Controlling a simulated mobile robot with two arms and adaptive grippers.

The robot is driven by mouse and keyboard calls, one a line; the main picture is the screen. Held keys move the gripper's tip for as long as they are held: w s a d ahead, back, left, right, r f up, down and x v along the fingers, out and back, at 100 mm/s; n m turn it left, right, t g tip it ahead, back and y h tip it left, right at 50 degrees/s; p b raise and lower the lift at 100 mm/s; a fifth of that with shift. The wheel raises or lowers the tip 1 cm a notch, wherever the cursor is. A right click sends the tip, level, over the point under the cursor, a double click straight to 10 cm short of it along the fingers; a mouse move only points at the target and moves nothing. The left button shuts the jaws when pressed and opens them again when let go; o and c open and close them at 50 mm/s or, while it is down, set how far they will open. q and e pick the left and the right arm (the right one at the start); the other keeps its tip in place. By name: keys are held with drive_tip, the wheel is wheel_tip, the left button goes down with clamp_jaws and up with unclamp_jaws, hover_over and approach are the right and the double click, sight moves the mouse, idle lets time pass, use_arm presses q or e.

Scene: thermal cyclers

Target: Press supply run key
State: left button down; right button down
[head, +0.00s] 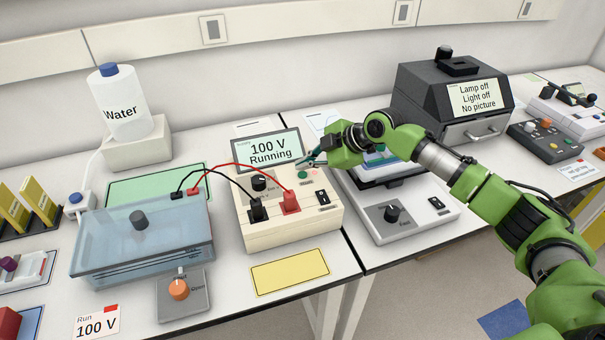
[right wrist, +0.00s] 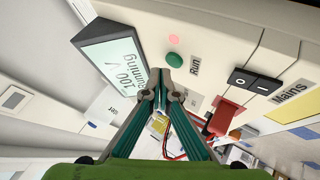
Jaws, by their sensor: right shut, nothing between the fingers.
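The cream power supply (head: 262,220) stands on the bench, and its screen (head: 268,150) reads "100 V Running". Its round green key marked "Run" (right wrist: 174,60) shows in the right wrist view, just beyond my fingertips; it also shows in the head view (head: 302,174). My right gripper (head: 303,163) is shut and empty, with its tips right by the green key; I cannot tell whether they touch it. The right wrist view shows the closed fingers (right wrist: 165,75) too. My left gripper is in neither view.
Black and red leads run from the supply to the blue lidded tank (head: 145,240). A mains switch (right wrist: 255,81) sits beside the Run key. A grey device with a knob (head: 400,218) stands to the right. A yellow mat (head: 290,272) lies clear in front.

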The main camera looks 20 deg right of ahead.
sight(305, 175)
drive_tip(key=shift+f, duration=0.1)
idle(0.4)
drive_tip(key=shift+f, duration=0.35)
drive_tip(key=shift+f+b, duration=0.4)
drive_tip(key=shift+b, duration=0.05)
idle(0.7)
drive_tip(key=shift+r, duration=0.1)
drive_tip(key=shift+r+p, duration=0.6)
drive_tip(key=shift+r, duration=0.1)
drive_tip(key=shift+r, duration=0.15)
wheel_tip(305, 175, up, 5)
drive_tip(key=p, duration=0.4)
